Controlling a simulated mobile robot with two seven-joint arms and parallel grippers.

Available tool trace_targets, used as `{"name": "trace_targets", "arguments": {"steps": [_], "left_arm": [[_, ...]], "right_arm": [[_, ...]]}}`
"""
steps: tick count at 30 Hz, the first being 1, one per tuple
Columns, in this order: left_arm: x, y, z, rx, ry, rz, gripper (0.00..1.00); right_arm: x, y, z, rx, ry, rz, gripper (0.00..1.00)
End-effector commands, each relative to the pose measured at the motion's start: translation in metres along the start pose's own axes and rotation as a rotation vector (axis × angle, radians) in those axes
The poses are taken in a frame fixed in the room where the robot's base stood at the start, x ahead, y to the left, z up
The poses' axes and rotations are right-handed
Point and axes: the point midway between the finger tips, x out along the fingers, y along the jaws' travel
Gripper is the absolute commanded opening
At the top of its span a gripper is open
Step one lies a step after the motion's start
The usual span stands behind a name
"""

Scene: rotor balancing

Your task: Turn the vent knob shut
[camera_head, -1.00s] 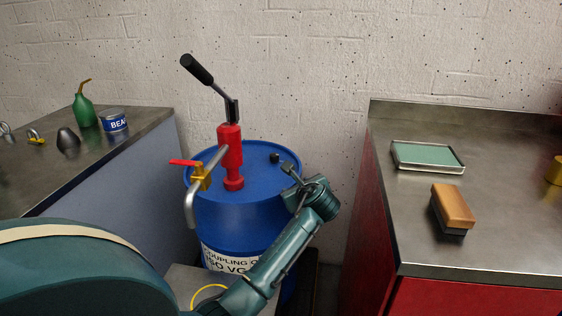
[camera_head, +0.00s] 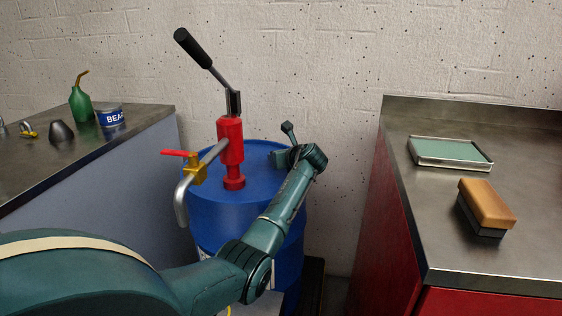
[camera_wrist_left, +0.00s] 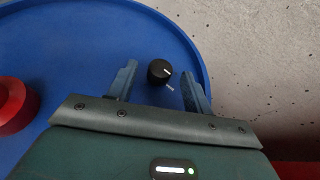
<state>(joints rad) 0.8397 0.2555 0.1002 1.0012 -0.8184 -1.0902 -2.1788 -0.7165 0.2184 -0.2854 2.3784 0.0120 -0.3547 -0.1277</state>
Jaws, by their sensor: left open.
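The vent knob (camera_wrist_left: 159,71) is a small black round knob with a white line, on the blue drum lid near its rim. In the left wrist view it sits between and a little beyond the two fingers of my left gripper (camera_wrist_left: 161,82), which is open. No finger visibly touches the knob. In the head view my left gripper (camera_head: 283,157) is over the right side of the drum (camera_head: 215,213), and hides the knob. A short white mark shows on the lid beside the knob. My right gripper is not in view.
A red pump (camera_head: 230,143) with a black-handled lever and a red-handled yellow valve (camera_head: 195,172) rises from the drum. A bench on the left holds a green oil can (camera_head: 81,104) and a tin. A red cabinet on the right holds a tray (camera_head: 450,152) and a brush (camera_head: 486,206).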

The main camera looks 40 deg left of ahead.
Motion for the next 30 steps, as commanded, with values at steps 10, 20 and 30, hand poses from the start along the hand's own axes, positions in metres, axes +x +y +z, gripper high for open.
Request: {"name": "trace_targets", "arguments": {"steps": [10, 20, 30], "left_arm": [[0.017, 0.0, 0.0, -0.001, 0.001, -0.002, 0.5], [0.016, 0.0, 0.0, -0.001, 0.0, -0.001, 0.38], [0.016, 0.0, 0.0, -0.001, 0.0, -0.001, 0.1]], "right_arm": [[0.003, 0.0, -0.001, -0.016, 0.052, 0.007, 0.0], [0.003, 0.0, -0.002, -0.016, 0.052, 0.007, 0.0], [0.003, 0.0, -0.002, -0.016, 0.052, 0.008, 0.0]]}}
